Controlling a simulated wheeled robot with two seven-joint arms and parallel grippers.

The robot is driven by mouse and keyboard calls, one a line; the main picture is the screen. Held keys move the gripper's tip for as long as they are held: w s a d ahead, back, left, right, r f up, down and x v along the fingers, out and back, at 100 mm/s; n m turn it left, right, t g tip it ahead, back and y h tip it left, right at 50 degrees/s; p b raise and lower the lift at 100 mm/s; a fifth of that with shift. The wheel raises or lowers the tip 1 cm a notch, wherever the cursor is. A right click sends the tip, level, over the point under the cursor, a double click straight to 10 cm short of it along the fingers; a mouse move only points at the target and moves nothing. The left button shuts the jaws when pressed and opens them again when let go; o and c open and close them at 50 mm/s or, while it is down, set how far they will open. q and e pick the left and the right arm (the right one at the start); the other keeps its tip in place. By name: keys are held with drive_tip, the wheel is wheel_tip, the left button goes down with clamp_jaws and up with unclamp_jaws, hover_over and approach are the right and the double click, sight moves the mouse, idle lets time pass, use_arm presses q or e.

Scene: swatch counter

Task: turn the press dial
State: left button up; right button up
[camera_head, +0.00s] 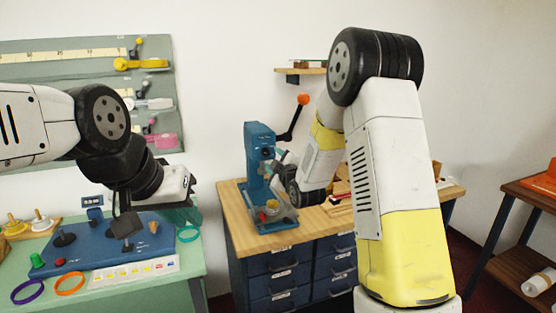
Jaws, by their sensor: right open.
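The blue press (258,150) stands on the wooden top of the drawer cabinet, with a black lever (291,125) ending in an orange knob (303,99). A small dark round part shows on the press head, and I cannot tell whether it is the dial. My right gripper (278,168) is right beside the press's front, partly hidden by its own wrist; contact cannot be made out. My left gripper (126,213) hangs above the blue control panel (100,255) on the green counter, and its jaw state is unclear.
A small yellow piece (272,206) sits on the press base. A pegboard (70,60) hangs behind. My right arm hides part of the cabinet. A wooden side table (530,193) stands at right.

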sight(266, 153)
drive_tip(key=shift+n+t, duration=0.3)
drive_tip(key=x, duration=0.7)
drive_tip(key=shift+w+a+f, duration=0.2)
drive_tip(key=shift+w+f, duration=0.05)
drive_tip(key=shift+f, duration=0.1)
clamp_jaws()
